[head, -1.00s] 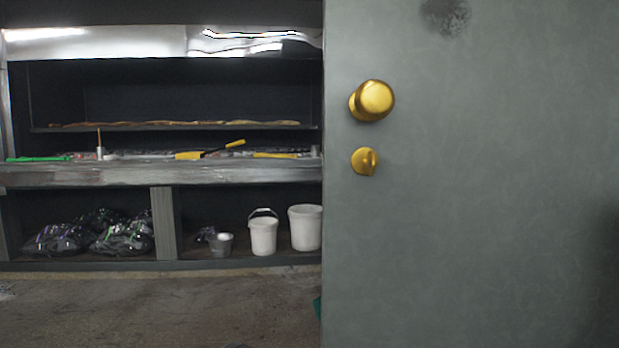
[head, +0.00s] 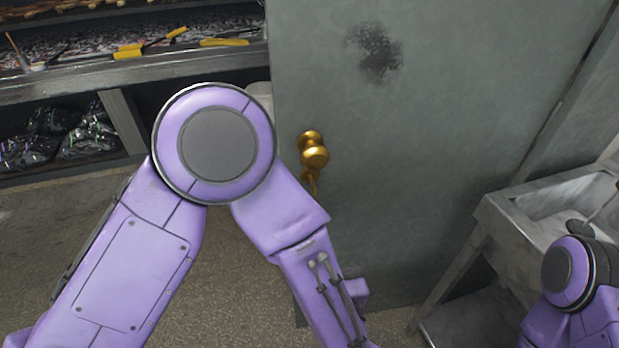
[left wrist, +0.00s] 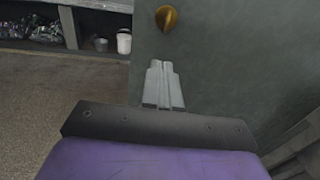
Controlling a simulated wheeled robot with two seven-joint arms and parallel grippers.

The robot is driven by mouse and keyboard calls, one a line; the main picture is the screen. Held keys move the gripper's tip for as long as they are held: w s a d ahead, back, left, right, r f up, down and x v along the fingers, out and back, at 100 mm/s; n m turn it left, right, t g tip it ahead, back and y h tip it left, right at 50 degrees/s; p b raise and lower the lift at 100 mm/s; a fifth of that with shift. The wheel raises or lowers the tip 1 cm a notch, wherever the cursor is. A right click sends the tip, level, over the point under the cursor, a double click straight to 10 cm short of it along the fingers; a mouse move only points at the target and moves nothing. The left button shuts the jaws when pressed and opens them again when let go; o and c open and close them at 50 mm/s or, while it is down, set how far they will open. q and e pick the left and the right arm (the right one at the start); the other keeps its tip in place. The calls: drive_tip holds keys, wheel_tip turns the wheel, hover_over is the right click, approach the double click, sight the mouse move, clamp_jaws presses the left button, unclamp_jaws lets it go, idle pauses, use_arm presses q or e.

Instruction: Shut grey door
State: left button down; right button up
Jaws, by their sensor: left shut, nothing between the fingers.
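The grey door (head: 430,130) stands open and fills the middle and right of the head view, with a dark smudge near its top. Its brass knob (head: 314,156) is near the left edge, with a smaller brass latch partly behind my arm. In the left wrist view, the door (left wrist: 235,60) and one brass fitting (left wrist: 166,18) show ahead. My left gripper (left wrist: 163,66) is shut and empty, pointing at the door below that fitting; I cannot tell whether it touches. In the head view my left arm bends in front of the door's lower left. My right gripper is out of view.
A metal sink (head: 545,210) stands at the right, in front of the door, close to my right arm. A grill counter (head: 80,85) with yellow-handled tools lies at the left, with black bags (head: 90,140) below. The floor at left is clear.

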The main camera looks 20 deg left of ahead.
use_arm(q)
drive_tip(key=p+x, duration=0.3)
drive_tip(key=x, duration=1)
drive_tip(key=shift+p, duration=0.3)
drive_tip(key=shift+w+a+f, duration=0.1)
drive_tip(key=shift+w+a, duration=0.1)
